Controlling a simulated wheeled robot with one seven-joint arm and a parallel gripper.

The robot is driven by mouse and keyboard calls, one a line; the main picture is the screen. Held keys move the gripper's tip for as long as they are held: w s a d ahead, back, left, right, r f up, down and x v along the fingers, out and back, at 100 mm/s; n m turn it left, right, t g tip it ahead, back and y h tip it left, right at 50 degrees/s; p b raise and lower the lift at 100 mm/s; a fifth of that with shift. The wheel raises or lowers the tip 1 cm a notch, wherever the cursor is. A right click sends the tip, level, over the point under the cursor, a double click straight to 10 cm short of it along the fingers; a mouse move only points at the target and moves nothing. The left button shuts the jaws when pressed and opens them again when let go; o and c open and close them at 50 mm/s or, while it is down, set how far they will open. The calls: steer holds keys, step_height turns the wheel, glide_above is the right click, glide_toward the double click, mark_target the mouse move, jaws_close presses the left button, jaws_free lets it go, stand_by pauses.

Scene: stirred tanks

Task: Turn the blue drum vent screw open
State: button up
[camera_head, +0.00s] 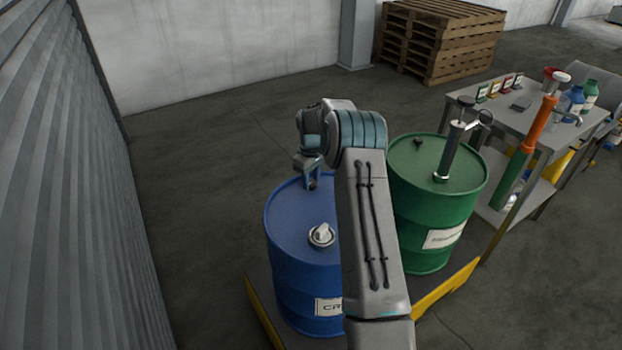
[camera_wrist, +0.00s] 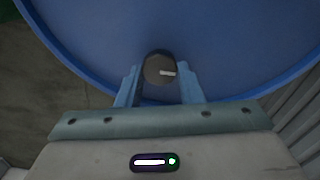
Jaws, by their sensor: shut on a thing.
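The blue drum (camera_head: 305,255) stands upright on a low pallet, left of the green drum. Its lid (camera_wrist: 200,50) fills the top of the wrist view. The vent screw (camera_wrist: 159,69) is a dark round knob with a white mark, close to the lid's rim. The mark points to the right in the wrist view. My gripper (camera_wrist: 159,82) is shut on the vent screw, one finger on each side. In the head view my gripper (camera_head: 312,182) points down at the far edge of the blue lid. The screw is not clear there.
A silver bung (camera_head: 322,235) sits on the near part of the blue lid. The green drum (camera_head: 440,205) with a pump stands close on the right, behind my arm. A steel table (camera_head: 515,112) with bottles is farther right. A shutter wall is left.

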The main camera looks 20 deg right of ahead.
mark_target(311, 182)
steer(key=shift+r, duration=0.1)
steer(key=o, duration=1)
steer(key=shift+c, duration=0.2)
step_height(311, 182, up, 14)
